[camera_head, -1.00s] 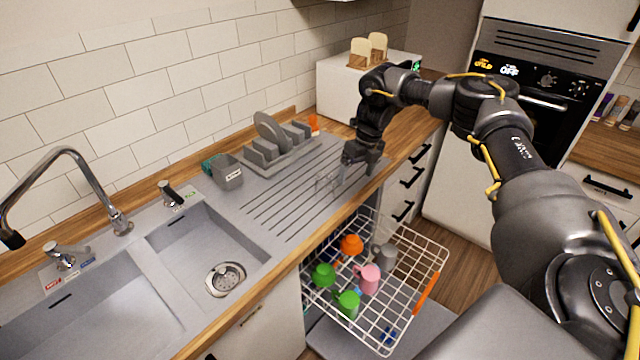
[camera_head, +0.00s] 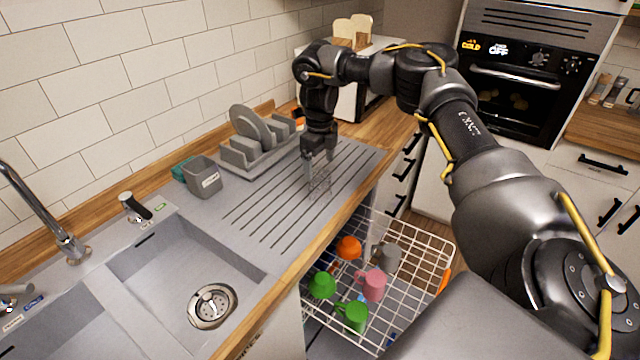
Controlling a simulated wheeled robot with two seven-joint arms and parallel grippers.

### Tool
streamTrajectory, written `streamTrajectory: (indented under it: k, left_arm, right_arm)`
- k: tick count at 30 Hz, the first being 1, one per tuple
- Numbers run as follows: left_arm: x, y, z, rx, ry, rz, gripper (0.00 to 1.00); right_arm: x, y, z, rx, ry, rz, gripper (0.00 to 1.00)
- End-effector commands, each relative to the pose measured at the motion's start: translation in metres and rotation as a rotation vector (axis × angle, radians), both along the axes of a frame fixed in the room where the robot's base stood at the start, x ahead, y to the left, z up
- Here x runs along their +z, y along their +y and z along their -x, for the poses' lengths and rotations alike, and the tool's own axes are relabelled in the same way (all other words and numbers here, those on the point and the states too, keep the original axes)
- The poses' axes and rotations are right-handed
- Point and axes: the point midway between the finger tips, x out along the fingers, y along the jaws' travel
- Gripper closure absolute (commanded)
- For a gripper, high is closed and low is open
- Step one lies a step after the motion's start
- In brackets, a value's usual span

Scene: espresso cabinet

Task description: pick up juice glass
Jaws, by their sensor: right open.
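The juice glass (camera_head: 320,187) is clear and hard to make out. It stands on the ribbed drainboard near the counter's front edge. My right gripper (camera_head: 318,170) points down at the glass, its fingers open. The fingers overlap the upper part of the glass in this view; whether they touch it I cannot tell. My left gripper is out of view.
A toaster with bread (camera_head: 352,32) is at the back. Below, an open dishwasher basket (camera_head: 425,240) holds several coloured mugs. The sink (camera_head: 165,268) is at left.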

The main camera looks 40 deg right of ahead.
Motion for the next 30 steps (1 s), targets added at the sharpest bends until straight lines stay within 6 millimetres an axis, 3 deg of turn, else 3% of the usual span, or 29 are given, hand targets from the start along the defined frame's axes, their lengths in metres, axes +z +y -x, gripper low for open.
streamTrajectory:
  k: [5,13,22,30]
  left_arm:
    - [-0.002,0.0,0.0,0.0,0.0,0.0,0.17]
    - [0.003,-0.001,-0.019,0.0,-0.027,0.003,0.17]
    - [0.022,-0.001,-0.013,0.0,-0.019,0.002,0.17]
    - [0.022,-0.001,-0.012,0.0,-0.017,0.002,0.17]
  right_arm:
    - [-0.024,-0.002,0.001,-0.003,0.001,-0.001,0.13]
    - [-0.031,-0.005,0.002,-0.007,0.002,0.002,0.13]
    - [-0.072,-0.007,0.0,-0.006,0.003,0.001,0.13]
    - [-0.08,-0.007,0.0,-0.006,-0.001,0.001,0.13]
